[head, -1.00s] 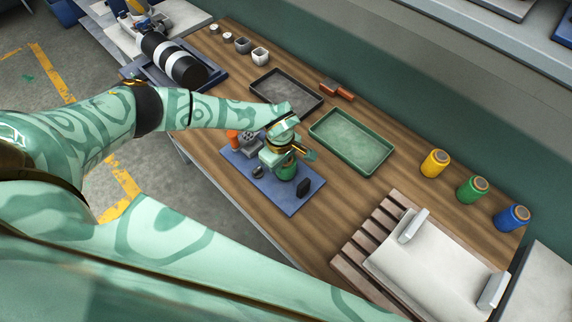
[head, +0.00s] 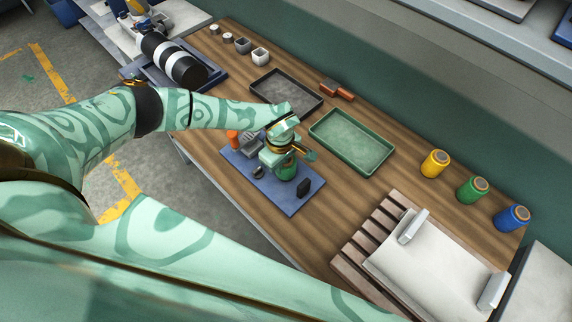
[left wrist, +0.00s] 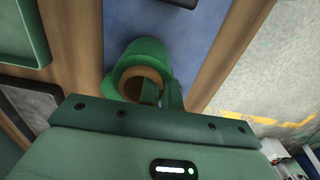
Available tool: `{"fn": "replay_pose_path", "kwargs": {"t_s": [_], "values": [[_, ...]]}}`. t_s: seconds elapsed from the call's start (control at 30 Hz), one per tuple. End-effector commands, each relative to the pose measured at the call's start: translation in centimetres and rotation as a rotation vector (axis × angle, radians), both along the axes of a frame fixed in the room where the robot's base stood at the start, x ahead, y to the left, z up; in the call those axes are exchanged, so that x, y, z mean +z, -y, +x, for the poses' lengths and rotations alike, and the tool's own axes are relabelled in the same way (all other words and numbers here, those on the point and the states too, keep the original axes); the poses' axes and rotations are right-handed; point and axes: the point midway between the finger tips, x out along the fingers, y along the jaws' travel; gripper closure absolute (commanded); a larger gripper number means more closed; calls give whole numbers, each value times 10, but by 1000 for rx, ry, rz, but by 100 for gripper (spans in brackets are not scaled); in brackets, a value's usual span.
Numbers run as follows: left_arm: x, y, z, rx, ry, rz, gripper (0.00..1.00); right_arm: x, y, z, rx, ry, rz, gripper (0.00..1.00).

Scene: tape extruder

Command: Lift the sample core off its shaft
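The sample core (left wrist: 139,62) looks like a green roll with a brown inner ring (left wrist: 136,78). It stands on the blue mat (head: 293,202) on the workbench. In the head view the green roll (head: 285,172) shows just below my left gripper (head: 287,160), which is pointed down at it. In the left wrist view one green finger (left wrist: 173,95) is at the near right edge of the roll. The roll's near side and the other finger are largely hidden by the gripper body. The shaft is not clearly visible. My right gripper is out of view.
On the mat stand a black block (head: 304,188), a grey block (head: 252,143) and an orange cylinder (head: 233,138). A green tray (head: 376,171) and a dark tray (head: 262,82) lie behind. Yellow (head: 434,164), green (head: 472,190) and blue (head: 512,218) spools stand right.

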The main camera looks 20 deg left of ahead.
Motion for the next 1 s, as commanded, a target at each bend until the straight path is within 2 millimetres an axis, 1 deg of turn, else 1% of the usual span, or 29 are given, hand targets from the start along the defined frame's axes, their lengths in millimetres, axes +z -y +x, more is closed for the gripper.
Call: {"fn": "replay_pose_path", "kwargs": {"t_s": [0.57, 0.67, 1.0], "values": [[2, 0, 0, 0, -1, 0, 100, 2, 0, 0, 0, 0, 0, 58], [9, 0, 0, 0, 0, 1, 100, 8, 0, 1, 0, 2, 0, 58], [43, 0, 0, 0, 1, 1, 100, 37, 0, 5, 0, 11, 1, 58]]}}
